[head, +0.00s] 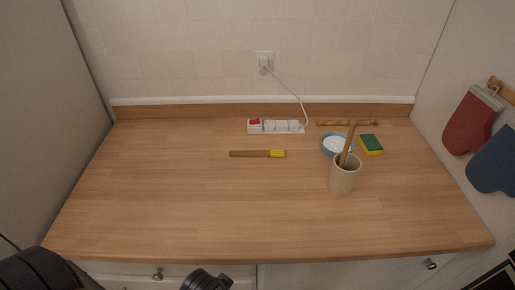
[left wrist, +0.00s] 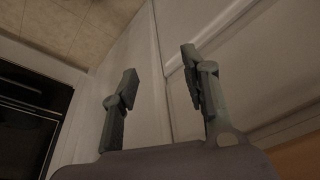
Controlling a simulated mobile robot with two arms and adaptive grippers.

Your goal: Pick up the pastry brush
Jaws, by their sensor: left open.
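The pastry brush (head: 258,154) lies flat on the wooden counter (head: 190,205) in the head view, left of the middle. Its brown handle points left and its yellow head points right. My left gripper (left wrist: 160,75) shows in the left wrist view with its two fingers apart and nothing between them. It faces pale cabinet panels, and neither the brush nor the countertop's top shows there. In the head view, dark parts of my own arm show at the bottom edge, well short of the brush. My right gripper is not in view.
Behind the brush is a power strip (head: 282,127) with a cord to the wall outlet (head: 264,63). To the right are a blue-rimmed bowl (head: 330,146), a utensil crock (head: 342,178), a sponge (head: 371,145) and a wooden stick (head: 335,123). The counter's left and front are clear.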

